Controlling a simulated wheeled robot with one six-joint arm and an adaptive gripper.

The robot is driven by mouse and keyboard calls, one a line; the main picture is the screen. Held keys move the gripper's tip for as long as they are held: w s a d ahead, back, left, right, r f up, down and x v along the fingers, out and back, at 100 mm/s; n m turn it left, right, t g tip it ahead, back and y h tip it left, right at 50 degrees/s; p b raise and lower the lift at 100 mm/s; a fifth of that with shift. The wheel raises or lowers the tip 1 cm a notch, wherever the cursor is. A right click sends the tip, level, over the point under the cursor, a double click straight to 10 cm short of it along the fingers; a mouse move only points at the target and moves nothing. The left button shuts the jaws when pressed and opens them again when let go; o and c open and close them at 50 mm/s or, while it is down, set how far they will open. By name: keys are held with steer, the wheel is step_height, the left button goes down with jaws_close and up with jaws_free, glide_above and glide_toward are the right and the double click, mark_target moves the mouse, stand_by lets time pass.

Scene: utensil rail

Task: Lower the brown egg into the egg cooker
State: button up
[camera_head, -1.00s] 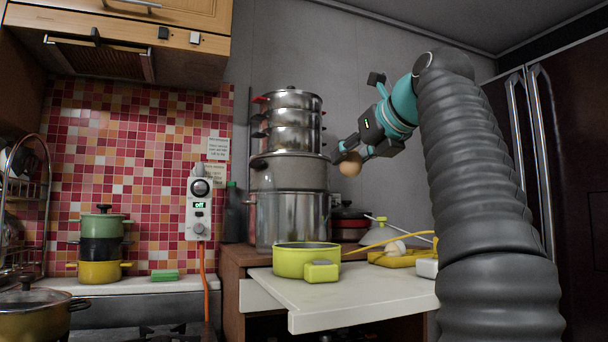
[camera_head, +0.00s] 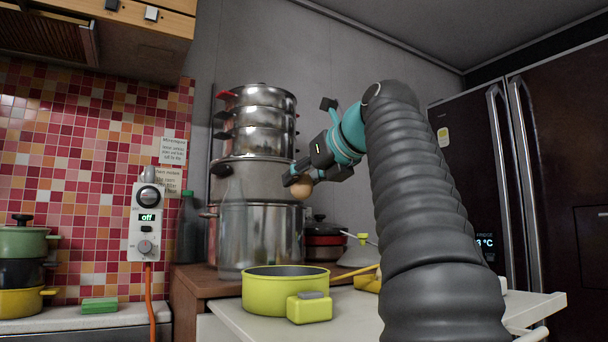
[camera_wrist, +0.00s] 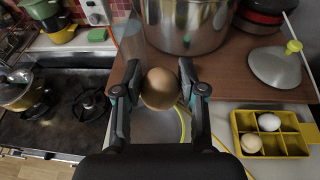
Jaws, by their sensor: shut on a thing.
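The brown egg (camera_head: 301,189) is held between the fingers of my gripper (camera_head: 303,180), in the air above the cooker's level. In the wrist view the egg (camera_wrist: 160,90) sits between both fingertips. The yellow-green egg cooker (camera_head: 266,296), round and open at the top, stands on the white worktop below, with a small block-like part at its front right. In the wrist view the cooker's rim (camera_wrist: 184,125) shows partly behind the egg and right finger. The cooker's inside is mostly hidden.
A clear bottle (camera_head: 232,232) stands behind the cooker, by stacked steel pots (camera_head: 256,130). In the wrist view a yellow egg tray (camera_wrist: 292,149) with a white and a cream egg lies right, near a grey lid (camera_wrist: 274,68) with a yellow knob. A wall control (camera_head: 147,218) reads "off".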

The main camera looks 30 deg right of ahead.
mark_target(308, 189)
steer(key=shift+s+f, duration=0.1)
steer(key=shift+f, duration=1.4)
step_height(308, 189, down, 6)
steer(key=b, duration=0.4)
steer(key=shift+a, duration=0.15)
steer(key=shift+a+p, duration=0.3)
steer(key=shift+a, duration=0.2)
steer(key=shift+f, duration=0.15)
steer(key=shift+f+b, duration=1.2)
steer(key=shift+f, duration=0.6)
steer(key=shift+f+b, duration=1.45)
steer(key=shift+f, duration=0.65)
stand_by(0.4)
